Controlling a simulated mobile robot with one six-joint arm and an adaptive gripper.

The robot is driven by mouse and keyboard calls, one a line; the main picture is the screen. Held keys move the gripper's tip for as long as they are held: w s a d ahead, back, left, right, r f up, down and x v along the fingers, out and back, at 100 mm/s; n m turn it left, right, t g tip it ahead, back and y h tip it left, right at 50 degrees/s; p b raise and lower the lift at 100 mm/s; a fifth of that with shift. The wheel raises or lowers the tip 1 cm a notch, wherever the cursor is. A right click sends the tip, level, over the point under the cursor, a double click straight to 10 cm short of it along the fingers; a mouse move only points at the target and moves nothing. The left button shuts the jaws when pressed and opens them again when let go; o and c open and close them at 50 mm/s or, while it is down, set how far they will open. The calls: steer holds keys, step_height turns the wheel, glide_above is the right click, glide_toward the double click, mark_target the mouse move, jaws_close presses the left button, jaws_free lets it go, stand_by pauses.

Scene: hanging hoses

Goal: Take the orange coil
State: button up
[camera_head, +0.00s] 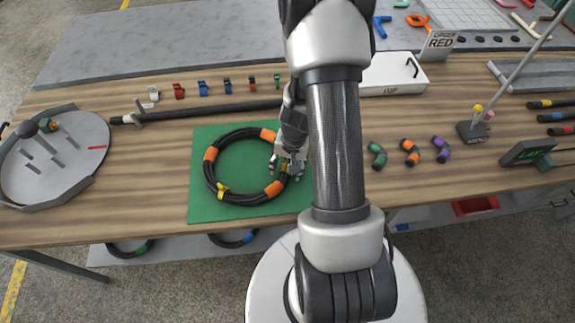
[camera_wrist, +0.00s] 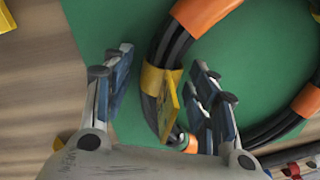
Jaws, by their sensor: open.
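The orange coil (camera_head: 210,171) is a black hose ring with orange bands and yellow ties, lying flat on a green mat (camera_head: 203,212) on the wooden table. My gripper (camera_head: 289,164) is at the coil's right side, low over it; my arm hides part of that area. In the wrist view my gripper (camera_wrist: 160,98) is open, with one finger pair on each side of the coil's hose (camera_wrist: 167,48) and a yellow tie (camera_wrist: 166,95) between them. I cannot tell whether the fingers touch the hose.
A round grey tray (camera_head: 75,161) stands at the left. A black bar (camera_head: 220,107) lies behind the mat, with small coloured clips behind it. A white box (camera_head: 393,76) and short hose pieces (camera_head: 409,153) are to the right.

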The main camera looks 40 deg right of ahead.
steer(key=shift+c, duration=0.4)
jaws_close()
steer(key=shift+o, duration=0.4)
jaws_free()
step_height(320, 180, up, 17)
steer(key=s+d+p, duration=0.1)
steer(key=p, duration=0.6)
steer(key=shift+s+r, duration=0.2)
steer(key=shift+s, duration=0.15)
